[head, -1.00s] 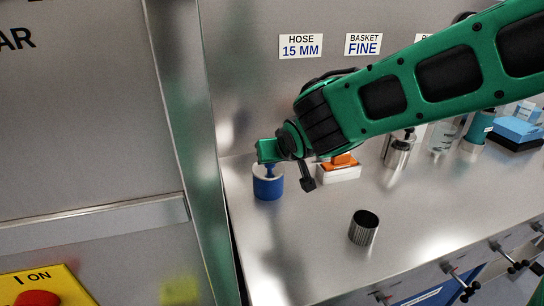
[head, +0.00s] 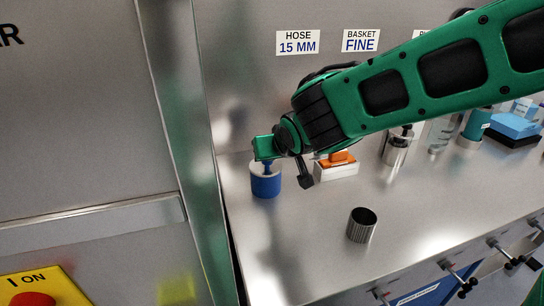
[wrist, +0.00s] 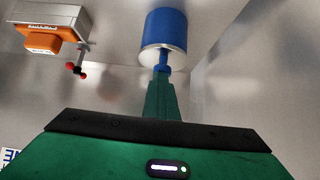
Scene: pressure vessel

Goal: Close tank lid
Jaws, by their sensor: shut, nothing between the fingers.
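My gripper (head: 267,160) is shut and empty, pointing down over a blue cylinder (head: 265,186) with a pale top on the steel bench. In the wrist view my gripper (wrist: 162,75) reaches toward the pale face of that blue cylinder (wrist: 165,24). A small blue piece sits between the green fingers and that face; I cannot tell whether it is part of the fingers or of the cylinder, nor whether they touch. I cannot make out a tank or its lid for certain in either view.
An open ribbed steel cup (head: 361,225) stands on the bench (head: 300,240). An orange-topped white block (head: 336,168) lies right of the blue cylinder. Steel canisters (head: 397,150) and a blue box (head: 516,126) stand farther right. A steel panel (head: 90,110) and a red button (head: 32,299) are left.

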